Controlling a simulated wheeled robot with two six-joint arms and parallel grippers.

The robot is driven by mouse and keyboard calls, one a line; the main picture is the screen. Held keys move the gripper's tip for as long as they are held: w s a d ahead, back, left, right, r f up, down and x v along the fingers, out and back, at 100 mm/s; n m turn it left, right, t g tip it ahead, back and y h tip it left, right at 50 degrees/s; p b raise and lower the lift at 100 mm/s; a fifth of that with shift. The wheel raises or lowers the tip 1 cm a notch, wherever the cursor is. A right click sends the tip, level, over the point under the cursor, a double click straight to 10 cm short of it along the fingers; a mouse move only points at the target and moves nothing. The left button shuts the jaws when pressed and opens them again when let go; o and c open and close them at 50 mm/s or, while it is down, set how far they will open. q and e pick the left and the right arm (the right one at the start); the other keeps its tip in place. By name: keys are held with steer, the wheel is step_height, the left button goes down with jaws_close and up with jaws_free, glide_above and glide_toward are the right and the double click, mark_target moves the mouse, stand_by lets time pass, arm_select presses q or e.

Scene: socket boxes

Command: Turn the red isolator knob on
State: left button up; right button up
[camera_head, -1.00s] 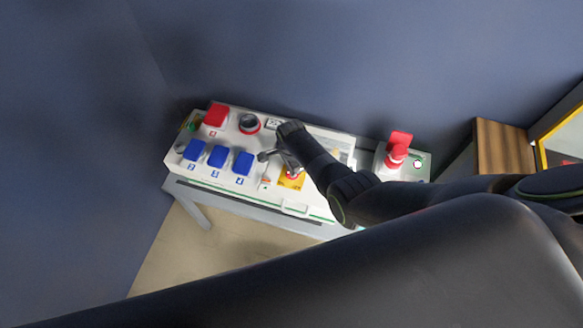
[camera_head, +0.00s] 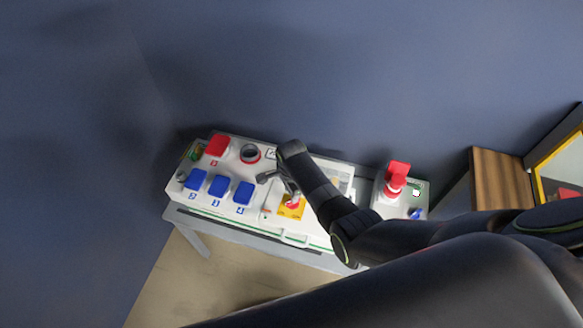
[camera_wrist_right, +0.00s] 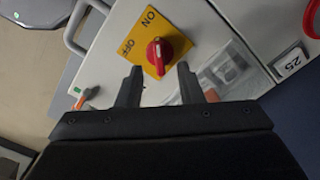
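The red isolator knob (camera_wrist_right: 159,51) sits on a yellow plate (camera_wrist_right: 146,37) marked ON and OFF, on the face of the white socket box. In the head view the knob (camera_head: 293,201) shows just beside my right gripper (camera_head: 278,184). The arm hides part of the box there. My left gripper is not in view.
The white socket box (camera_head: 270,216) carries a red socket cover (camera_head: 217,145), several blue covers (camera_head: 218,185) and a round dark socket (camera_head: 250,153). A second box with a red plug (camera_head: 396,183) stands right. A wooden cabinet (camera_head: 500,177) is beyond. A wall backs the bench.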

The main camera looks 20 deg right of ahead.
step_height(320, 180, up, 13)
steer(key=shift+f, duration=0.15)
stand_by(0.7)
steer(key=s+d+f+n+t, duration=0.2)
steer(key=s+d+n, duration=0.5)
steer(key=s+d, duration=0.55)
steer(key=s+d+r+n+t+h, duration=0.15)
steer(key=s+r+n, duration=0.25)
steer(key=s, duration=0.4)
steer(key=s+d+r+n, duration=0.2)
steer(key=s+r+n, duration=0.15)
steer(key=s, duration=0.45)
step_height(320, 180, down, 29)
steer(key=s+d+g+b, duration=0.1)
steer(key=s+b, duration=0.1)
steer(key=b, duration=0.1)
steer(key=s+a+f+g+b, duration=0.1)
steer(key=s+f+b, duration=0.1)
steer(key=s+f, duration=1.1)
step_height(320, 180, down, 4)
steer(key=shift+s+r+n, duration=0.1)
steer(key=shift+s+n, duration=0.3)
steer(key=shift+n, duration=0.05)
